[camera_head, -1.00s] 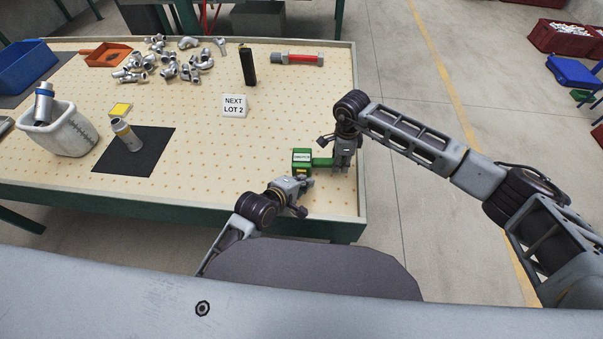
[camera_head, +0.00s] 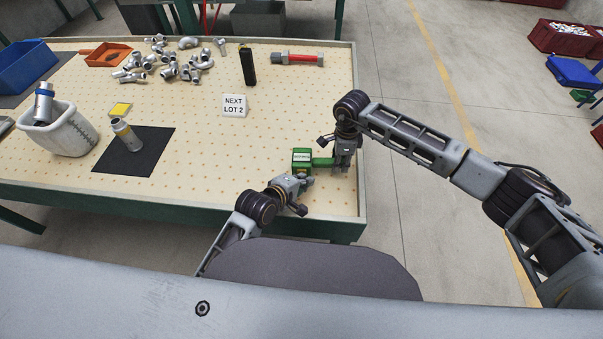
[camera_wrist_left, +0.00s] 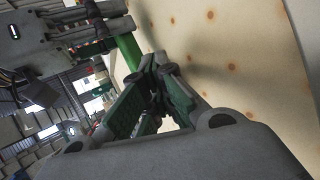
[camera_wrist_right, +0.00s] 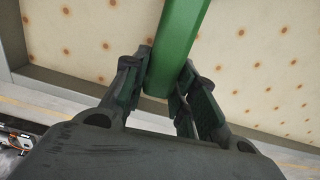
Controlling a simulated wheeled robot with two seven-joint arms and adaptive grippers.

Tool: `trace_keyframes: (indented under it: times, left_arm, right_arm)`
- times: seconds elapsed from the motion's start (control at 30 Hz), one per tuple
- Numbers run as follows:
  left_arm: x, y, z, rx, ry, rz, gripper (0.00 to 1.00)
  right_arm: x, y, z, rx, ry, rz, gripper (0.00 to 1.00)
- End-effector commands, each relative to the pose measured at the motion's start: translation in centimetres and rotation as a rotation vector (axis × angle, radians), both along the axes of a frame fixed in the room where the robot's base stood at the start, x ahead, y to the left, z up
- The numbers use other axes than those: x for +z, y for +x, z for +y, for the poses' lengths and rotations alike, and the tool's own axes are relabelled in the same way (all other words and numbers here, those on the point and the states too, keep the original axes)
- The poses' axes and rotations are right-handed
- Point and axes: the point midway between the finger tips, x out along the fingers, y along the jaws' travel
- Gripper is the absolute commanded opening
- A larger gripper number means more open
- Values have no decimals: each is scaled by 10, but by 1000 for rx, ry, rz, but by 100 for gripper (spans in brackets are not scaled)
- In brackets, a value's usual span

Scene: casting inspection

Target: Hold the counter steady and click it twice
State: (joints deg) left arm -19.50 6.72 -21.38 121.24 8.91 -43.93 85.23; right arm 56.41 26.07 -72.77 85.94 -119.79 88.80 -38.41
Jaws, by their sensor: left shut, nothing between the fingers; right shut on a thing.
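The green counter (camera_head: 302,157) stands on the pegboard table near its front right corner, with a green bar (camera_head: 323,162) reaching out to its right. My right gripper (camera_head: 343,170) is shut on this bar; the bar (camera_wrist_right: 180,40) also shows between its fingers in the right wrist view. My left gripper (camera_head: 304,180) is shut and empty, close to the front of the counter. In the left wrist view the left fingertips (camera_wrist_left: 160,65) are together, near the green bar (camera_wrist_left: 128,52). Whether they touch the counter I cannot tell.
A sign (camera_head: 234,105) reading "NEXT LOT 2" stands behind the counter. A black upright object (camera_head: 248,67), a red-handled tool (camera_head: 298,58) and several metal fittings (camera_head: 170,62) lie farther back. A white bin (camera_head: 70,137) and dark mat (camera_head: 110,160) are at left.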

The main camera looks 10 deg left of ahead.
Motion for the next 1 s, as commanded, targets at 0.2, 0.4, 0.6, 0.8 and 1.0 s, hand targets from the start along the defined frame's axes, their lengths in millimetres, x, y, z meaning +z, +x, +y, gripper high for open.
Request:
trace_keyframes:
  times: [0.2,0.4,0.6,0.8,1.0]
  left_arm:
    - [0,-2,0,0,0,0,0]
    - [0,-8,-1,0,0,0,0]
    - [0,-16,-1,0,0,1,0]
    - [0,-17,-1,-1,1,0,0]
    - [0,-18,-1,-1,1,0,0]
  right_arm:
    - [0,-1,0,2,1,1,0]
    - [0,0,0,1,0,1,0]
    - [0,0,0,1,1,0,0]
    - [0,0,0,1,1,0,0]
    - [0,0,0,1,1,0,0]
